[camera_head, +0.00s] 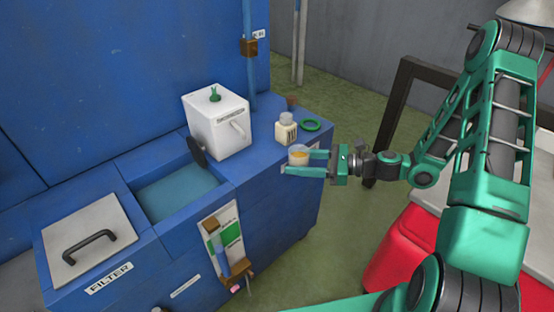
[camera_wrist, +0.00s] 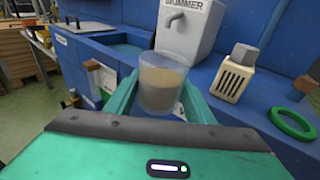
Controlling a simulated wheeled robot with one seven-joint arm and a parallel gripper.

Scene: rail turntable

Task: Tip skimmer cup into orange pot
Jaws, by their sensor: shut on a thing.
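The skimmer cup (camera_head: 298,153) is a small clear cup with tan-brown contents. My gripper (camera_head: 303,163) is shut on it, one green finger on each side, at the right edge of the blue cabinet top. In the wrist view the cup (camera_wrist: 163,83) stands roughly upright between the fingers. The white skimmer box (camera_head: 217,125) stands beyond it on the cabinet. A small brownish thing (camera_head: 291,101) sits behind the bottle; I cannot tell if it is the orange pot. No clearly orange pot shows.
An open water basin (camera_head: 176,192) and a handled filter lid (camera_head: 88,238) are to the left. A red bin (camera_head: 400,248) stands at the lower right.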

